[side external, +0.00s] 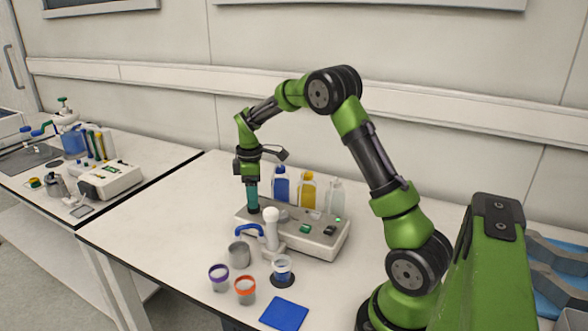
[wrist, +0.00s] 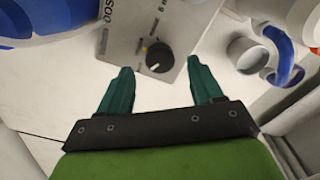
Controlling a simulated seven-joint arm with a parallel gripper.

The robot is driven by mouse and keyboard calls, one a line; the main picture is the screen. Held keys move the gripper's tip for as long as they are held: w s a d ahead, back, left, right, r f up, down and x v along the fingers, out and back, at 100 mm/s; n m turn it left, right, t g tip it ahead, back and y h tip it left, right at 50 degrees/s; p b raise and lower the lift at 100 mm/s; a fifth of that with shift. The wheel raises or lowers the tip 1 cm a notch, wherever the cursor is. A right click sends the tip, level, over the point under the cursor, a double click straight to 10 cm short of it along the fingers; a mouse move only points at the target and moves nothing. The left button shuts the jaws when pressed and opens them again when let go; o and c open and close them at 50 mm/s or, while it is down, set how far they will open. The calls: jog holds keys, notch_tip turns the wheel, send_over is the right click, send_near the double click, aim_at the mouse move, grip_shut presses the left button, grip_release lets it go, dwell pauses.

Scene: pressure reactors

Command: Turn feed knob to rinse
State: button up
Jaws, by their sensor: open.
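The feed knob (wrist: 158,56) is a round black dial with a white pointer line, on the end of a pale control unit (wrist: 122,30). In the wrist view the pointer line shows on the knob's lower part. A small yellow mark lies at the knob's upper left, and the small labels around it are too small to read. My gripper (wrist: 161,70) is open, with its teal fingers to either side below the knob in the picture; I cannot tell whether they touch it. In the side view my gripper (side external: 252,197) points down at the left end of the unit (side external: 318,242).
Blue (side external: 281,185), yellow (side external: 307,192) and clear (side external: 334,196) bottles stand behind the unit. A white column (side external: 271,232) with a blue tube stands in front. A grey cup (side external: 239,255), smaller cups and a blue pad (side external: 284,314) lie nearer. The table's left part is clear.

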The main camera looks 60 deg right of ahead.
jog(key=shift+f, duration=1.55)
jog(key=shift+c, duration=0.2)
jog(key=c, duration=1)
jog(key=shift+c, duration=0.2)
